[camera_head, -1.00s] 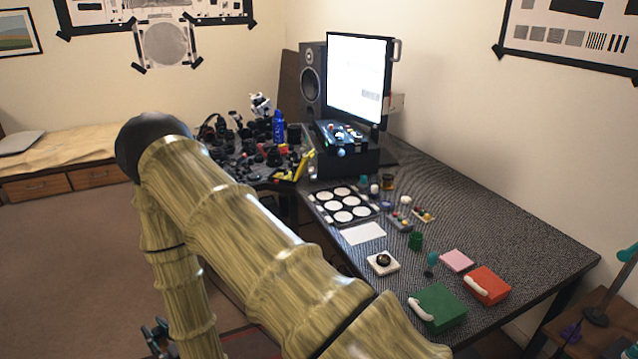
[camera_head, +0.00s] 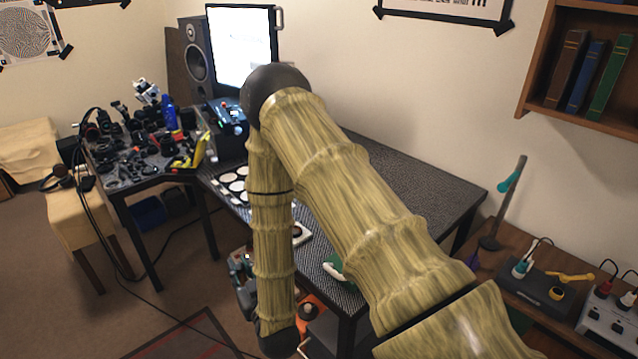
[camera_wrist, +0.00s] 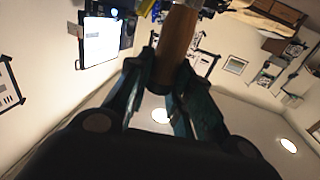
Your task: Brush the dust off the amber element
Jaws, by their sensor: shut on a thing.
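My gripper (camera_wrist: 162,88) is shut on a wooden handle (camera_wrist: 176,45) in the wrist view. The far end of the handled tool runs out of the top of that view, so its tip is hidden. I cannot tell whether that piece is the amber element.
The dark desk (camera_head: 425,175) is bare toward its right end. A white-circled tray (camera_head: 232,185), a monitor (camera_head: 240,45) and a speaker (camera_head: 195,50) stand farther back. A cluttered side table (camera_head: 150,150) is at left. A wooden bench (camera_head: 510,270) with tools stands at right.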

